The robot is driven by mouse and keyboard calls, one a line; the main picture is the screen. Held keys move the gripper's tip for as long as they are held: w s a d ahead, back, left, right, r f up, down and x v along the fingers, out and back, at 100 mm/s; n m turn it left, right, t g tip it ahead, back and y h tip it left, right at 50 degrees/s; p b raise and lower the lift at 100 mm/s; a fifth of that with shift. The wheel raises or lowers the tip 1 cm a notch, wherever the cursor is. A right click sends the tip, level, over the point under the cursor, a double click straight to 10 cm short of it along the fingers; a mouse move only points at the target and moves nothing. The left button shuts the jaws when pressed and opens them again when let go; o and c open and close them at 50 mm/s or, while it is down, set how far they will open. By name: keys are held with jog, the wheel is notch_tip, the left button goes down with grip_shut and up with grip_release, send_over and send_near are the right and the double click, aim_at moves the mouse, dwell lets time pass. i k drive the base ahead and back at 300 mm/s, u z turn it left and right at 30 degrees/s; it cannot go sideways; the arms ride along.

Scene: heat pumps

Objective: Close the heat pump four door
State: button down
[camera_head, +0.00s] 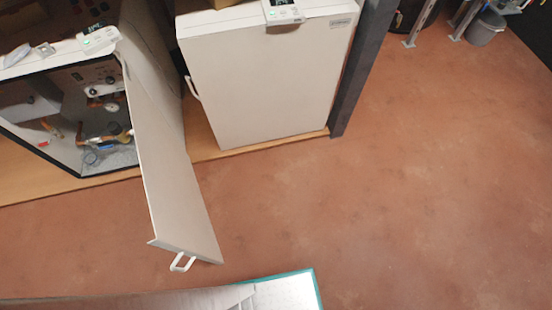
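A heat pump cabinet (62,118) stands at the upper left with its front open. Its inside shows pipes, dials and fittings. Its white door (172,160) is swung wide open and sticks out over the floor towards me. A white handle (182,262) sits at the door's near end. A second heat pump (265,85) stands to the right, and its door is shut. Its handle (192,88) is on its left edge. No number that tells which pump is four can be read. My gripper is not in view.
Both pumps stand on a wooden platform (205,148) beside a dark post (358,70). A pale surface with a teal edge (290,292) lies at the bottom. A grey bin (486,28) is far right. The red-brown floor (420,190) is clear.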

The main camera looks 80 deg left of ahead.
aim_at(182, 225)
jog(key=i, duration=1.7)
jog(key=u, duration=4.6)
jog(key=k, duration=0.25)
jog(key=z, duration=0.7)
jog(key=i, duration=0.45)
jog(key=u, duration=1)
